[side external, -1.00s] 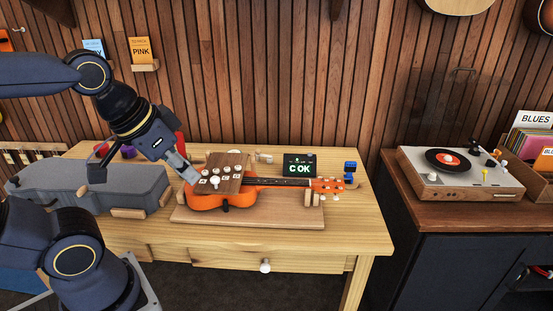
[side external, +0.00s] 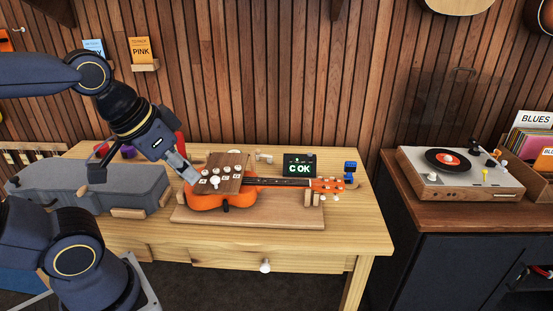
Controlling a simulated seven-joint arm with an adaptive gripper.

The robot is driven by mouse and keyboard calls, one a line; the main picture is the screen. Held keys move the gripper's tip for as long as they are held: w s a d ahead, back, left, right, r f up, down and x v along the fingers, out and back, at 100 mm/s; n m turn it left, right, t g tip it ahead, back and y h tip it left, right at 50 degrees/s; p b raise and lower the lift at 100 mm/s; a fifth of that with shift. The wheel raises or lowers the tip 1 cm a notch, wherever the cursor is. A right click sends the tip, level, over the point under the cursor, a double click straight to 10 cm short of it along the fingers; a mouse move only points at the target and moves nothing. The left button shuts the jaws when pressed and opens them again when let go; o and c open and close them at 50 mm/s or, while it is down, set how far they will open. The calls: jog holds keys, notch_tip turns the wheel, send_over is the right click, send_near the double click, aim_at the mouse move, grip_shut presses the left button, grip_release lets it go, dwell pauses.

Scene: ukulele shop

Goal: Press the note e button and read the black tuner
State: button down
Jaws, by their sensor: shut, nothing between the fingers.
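The black tuner (side external: 300,166) stands behind the ukulele's neck, and its screen reads "C OK" in pale green letters. The labels are too small to read, so I cannot tell which button is note E. My gripper (side external: 192,178) is shut and empty, tilted down at the left edge of the board. Its tip is close to the left-hand buttons; I cannot tell whether it touches one.
The ukulele lies on a wooden stand (side external: 255,217) on the light wood table (side external: 345,235). A grey instrument case (side external: 85,187) lies to the left under my arm. A blue object (side external: 350,172) stands by the headstock. A record player (side external: 460,172) is on a separate cabinet at right.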

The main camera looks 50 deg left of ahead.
dwell(0.5)
jog(key=w+a+r+m+t+y, duration=0.2)
jog(key=w+a+r+t+y, duration=0.15)
jog(key=w+r, duration=0.45)
jog(key=w+a+f+m+t, duration=0.1)
jog(key=w+a+f+m, duration=0.1)
jog(key=w+a, duration=0.4)
jog(key=w+a+f+m+t, duration=0.1)
jog(key=w+a+f+m, duration=0.15)
jog(key=w, duration=0.55)
jog(key=s+a+f+n+g, duration=0.1)
jog(key=s+a+f+g, duration=0.1)
jog(key=a+f, duration=1.1)
jog(key=shift+s+a+f+n, duration=0.3)
jog(key=shift+a+n, duration=0.05)
jog(key=shift+a, duration=1.35)
jog(key=shift+g, duration=0.25)
